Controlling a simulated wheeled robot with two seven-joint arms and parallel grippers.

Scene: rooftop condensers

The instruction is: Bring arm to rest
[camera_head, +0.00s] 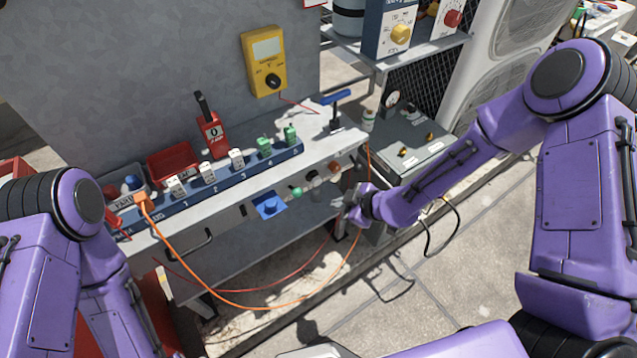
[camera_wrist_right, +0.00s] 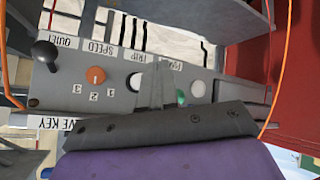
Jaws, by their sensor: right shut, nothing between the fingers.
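My right arm reaches in from the right in the head view. Its gripper (camera_head: 352,208) is shut and empty, just in front of the bench's front control panel near its right end. In the right wrist view the shut fingers (camera_wrist_right: 155,90) point at the panel (camera_wrist_right: 60,85), over the stretch with the white and green buttons. Whether the fingertips touch the panel I cannot tell. My left arm shows at the left edge, but its gripper is out of view.
The bench (camera_head: 232,193) carries a numbered blue strip, a red tray (camera_head: 172,163) and a blue-handled tool (camera_head: 335,99). An orange cable (camera_head: 245,305) hangs in a loop in front. A grey box (camera_head: 412,145) stands close to my right forearm. Paving at lower right is open.

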